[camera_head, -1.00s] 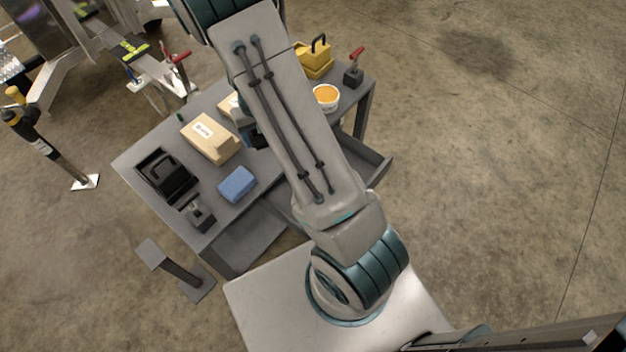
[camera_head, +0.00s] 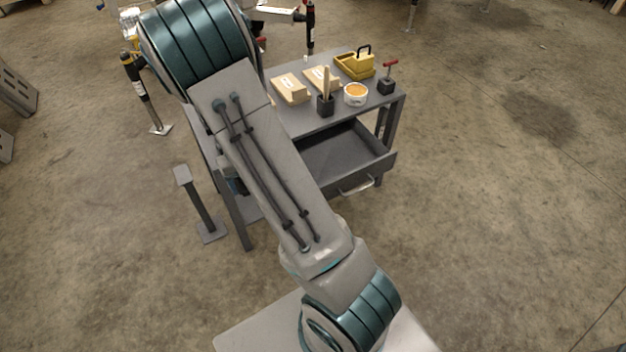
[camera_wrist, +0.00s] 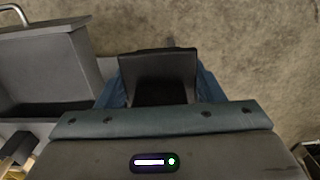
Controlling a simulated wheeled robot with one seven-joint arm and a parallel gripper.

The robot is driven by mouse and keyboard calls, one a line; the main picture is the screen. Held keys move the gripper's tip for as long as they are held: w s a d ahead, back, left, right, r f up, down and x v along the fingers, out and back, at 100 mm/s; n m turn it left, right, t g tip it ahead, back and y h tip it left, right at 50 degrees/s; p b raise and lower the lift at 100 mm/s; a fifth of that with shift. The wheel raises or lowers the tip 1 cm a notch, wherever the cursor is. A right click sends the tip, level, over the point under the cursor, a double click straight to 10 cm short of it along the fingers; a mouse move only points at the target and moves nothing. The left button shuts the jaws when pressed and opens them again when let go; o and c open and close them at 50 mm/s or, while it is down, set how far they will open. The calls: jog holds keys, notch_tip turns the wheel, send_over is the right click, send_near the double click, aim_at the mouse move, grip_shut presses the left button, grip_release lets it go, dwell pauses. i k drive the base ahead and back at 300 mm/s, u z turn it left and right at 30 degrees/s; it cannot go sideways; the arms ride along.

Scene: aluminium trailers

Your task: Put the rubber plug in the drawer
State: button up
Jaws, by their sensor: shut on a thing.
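In the wrist view, my gripper (camera_wrist: 158,85) has black jaws, with blue edges showing on both sides. I take the blue to be the rubber plug (camera_wrist: 208,86), held in the jaws and mostly hidden by them. The drawer (camera_head: 338,157) of the grey cart is pulled open, and its bare inside shows in the head view. In the wrist view, the open drawer (camera_wrist: 45,66) is left of my gripper, which is beside it and not over its inside. My arm hides most of the gripper in the head view.
On the grey cart top (camera_head: 300,122) are tan blocks (camera_head: 291,88), a dark holder with a wooden stick (camera_head: 325,104), a white tub (camera_head: 355,95), a yellow tray (camera_head: 354,66) and a red-handled block (camera_head: 387,86). A grey post (camera_head: 197,200) stands left on open floor.

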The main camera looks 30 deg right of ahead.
aim_at(353, 162)
jog(key=u, duration=0.2)
jog(key=k, duration=0.2)
jog(key=z, duration=1)
jog(key=i, duration=0.75)
jog(key=z, duration=0.5)
